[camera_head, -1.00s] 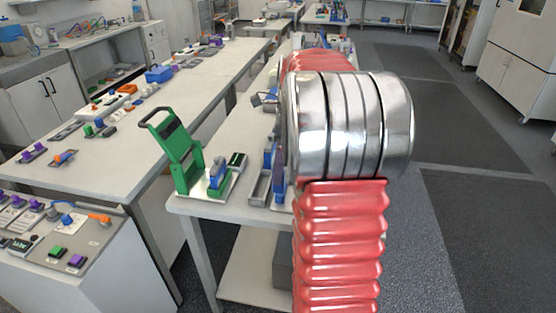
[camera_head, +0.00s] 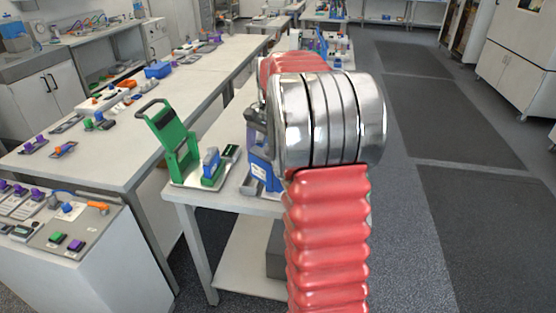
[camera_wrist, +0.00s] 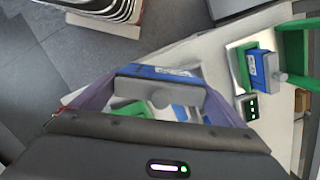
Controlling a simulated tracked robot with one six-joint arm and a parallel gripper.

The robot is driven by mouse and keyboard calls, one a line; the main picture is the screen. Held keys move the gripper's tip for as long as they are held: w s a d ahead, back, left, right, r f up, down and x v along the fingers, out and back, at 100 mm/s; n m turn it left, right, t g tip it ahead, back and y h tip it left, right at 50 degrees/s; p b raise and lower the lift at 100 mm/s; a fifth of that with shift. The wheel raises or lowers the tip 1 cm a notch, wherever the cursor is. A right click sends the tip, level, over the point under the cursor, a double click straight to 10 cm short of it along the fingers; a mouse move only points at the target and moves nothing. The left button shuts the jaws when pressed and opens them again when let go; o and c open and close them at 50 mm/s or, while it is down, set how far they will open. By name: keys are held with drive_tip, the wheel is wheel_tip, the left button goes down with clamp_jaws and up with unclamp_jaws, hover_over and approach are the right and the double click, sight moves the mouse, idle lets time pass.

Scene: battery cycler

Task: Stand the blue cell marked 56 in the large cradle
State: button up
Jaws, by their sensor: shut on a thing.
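My gripper (camera_wrist: 158,105) is shut on a blue cell (camera_wrist: 165,72) with a grey end and a round grey knob facing the wrist camera. Its number is not readable. In the head view a blue body with white marks (camera_head: 262,172) shows beside my arm, low over the bench's near end; I cannot tell whether it touches the bench. A green holder (camera_wrist: 244,68) with another blue cell (camera_wrist: 262,72) in it stands to the right in the wrist view. In the head view this cell (camera_head: 211,162) is left of my gripper. I cannot clearly identify the large cradle; my arm hides part of the bench.
A small black display (camera_wrist: 250,107) is beside the holder. The near bench edge (camera_head: 222,204) is close below. A long bench (camera_head: 120,150) with small parts runs along the left. The floor at right is clear.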

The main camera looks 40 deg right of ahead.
drive_tip(key=w+a+f+n, duration=0.2)
drive_tip(key=a+n, duration=0.3)
drive_tip(key=a, duration=0.4)
drive_tip(key=w+a+f+n, duration=0.2)
drive_tip(key=w+a+n, duration=0.2)
drive_tip(key=a, duration=0.6)
drive_tip(key=w+a+f+n+g+h, duration=0.1)
drive_tip(key=w+a+f+n, duration=0.2)
drive_tip(key=a+n, duration=0.4)
drive_tip(key=a, duration=0.2)
drive_tip(key=shift+a+n, duration=0.3)
drive_tip(key=shift+n, duration=0.1)
drive_tip(key=shift+s, duration=0.1)
